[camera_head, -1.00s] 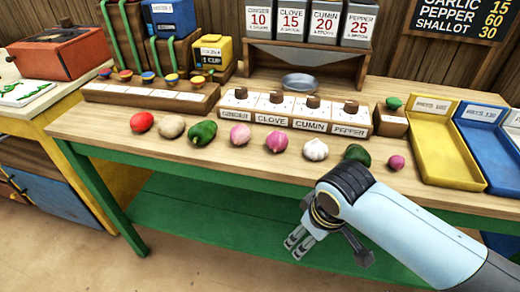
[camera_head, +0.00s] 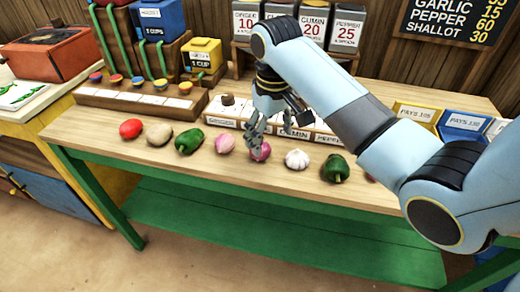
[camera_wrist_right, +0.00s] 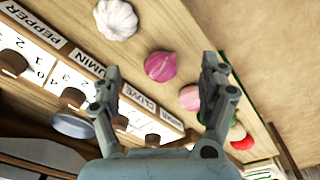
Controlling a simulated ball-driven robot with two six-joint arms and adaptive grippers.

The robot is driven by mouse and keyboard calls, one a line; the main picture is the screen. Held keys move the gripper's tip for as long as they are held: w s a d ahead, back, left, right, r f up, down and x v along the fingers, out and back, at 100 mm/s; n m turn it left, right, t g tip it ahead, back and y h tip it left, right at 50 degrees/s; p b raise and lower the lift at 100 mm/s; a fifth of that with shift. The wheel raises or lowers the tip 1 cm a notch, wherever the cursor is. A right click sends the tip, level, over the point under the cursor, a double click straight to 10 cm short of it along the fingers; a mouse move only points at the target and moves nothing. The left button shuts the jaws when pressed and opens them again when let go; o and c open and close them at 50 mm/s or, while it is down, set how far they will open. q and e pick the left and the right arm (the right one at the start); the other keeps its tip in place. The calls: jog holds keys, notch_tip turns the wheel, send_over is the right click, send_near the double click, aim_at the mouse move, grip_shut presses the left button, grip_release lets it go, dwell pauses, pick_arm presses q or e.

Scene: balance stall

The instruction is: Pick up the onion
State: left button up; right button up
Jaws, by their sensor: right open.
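A purple-pink onion-like bulb (camera_head: 260,152) lies in a row of vegetables on the wooden counter. A paler pink bulb (camera_head: 225,143) lies just left of it; I cannot tell for certain which is the onion. My right gripper (camera_head: 267,133) is open and empty, pointing down just above and behind the purple bulb, with a fingertip overlapping it in the head view. In the right wrist view the purple bulb (camera_wrist_right: 161,66) shows between the open fingers (camera_wrist_right: 160,78), beyond their tips. The paler bulb (camera_wrist_right: 190,97) is partly hidden by one finger. My left gripper is out of view.
The labelled spice rack (camera_head: 220,113) stands close behind.

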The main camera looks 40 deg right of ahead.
jog(key=shift+g, duration=0.3)
jog(key=w, duration=0.1)
jog(key=w+r, duration=0.1)
jog(key=w, duration=0.1)
jog(key=w+r, duration=0.1)
jog(key=shift+w+d, duration=0.25)
jog(key=shift+d, duration=0.15)
jog(key=shift+w+f, duration=0.1)
jog(key=shift+w, duration=0.25)
notch_tip(320, 180, down, 5)
jog(key=shift+f, duration=0.1)
jog(key=f, duration=0.2)
jog(key=s+f, duration=0.1)
jog(key=f, duration=0.1)
jog(key=shift+a+f, duration=0.2)
jog(key=shift+f, duration=0.35)
jog(key=c, duration=1.2)
